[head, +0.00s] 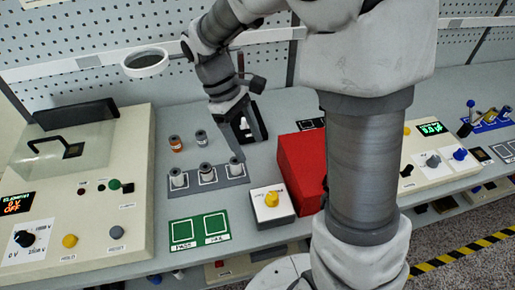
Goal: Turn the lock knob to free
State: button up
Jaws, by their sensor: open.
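A yellow knob (271,199) sits on the white top plate of a small dark-sided box (283,217) in front of the red block. Its small lettering cannot be read, so I cannot tell whether it is the lock knob or how it is set. My gripper (245,126) points down farther back, behind and left of this box, over a dark fixture. It is apart from the yellow knob. The fingertips are small and partly merged with the dark parts there. My arm hides much of the right middle of the bench.
A grey rack (236,183) holds several spindles. A red block (299,163) stands right of my gripper. A tester with dials (73,215) fills the left; another panel (446,163) stands right.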

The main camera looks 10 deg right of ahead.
aim_at(271, 194)
jog(key=b+x, duration=0.1)
jog(key=x, duration=1.6)
jog(key=shift+f, duration=0.25)
grip_shut()
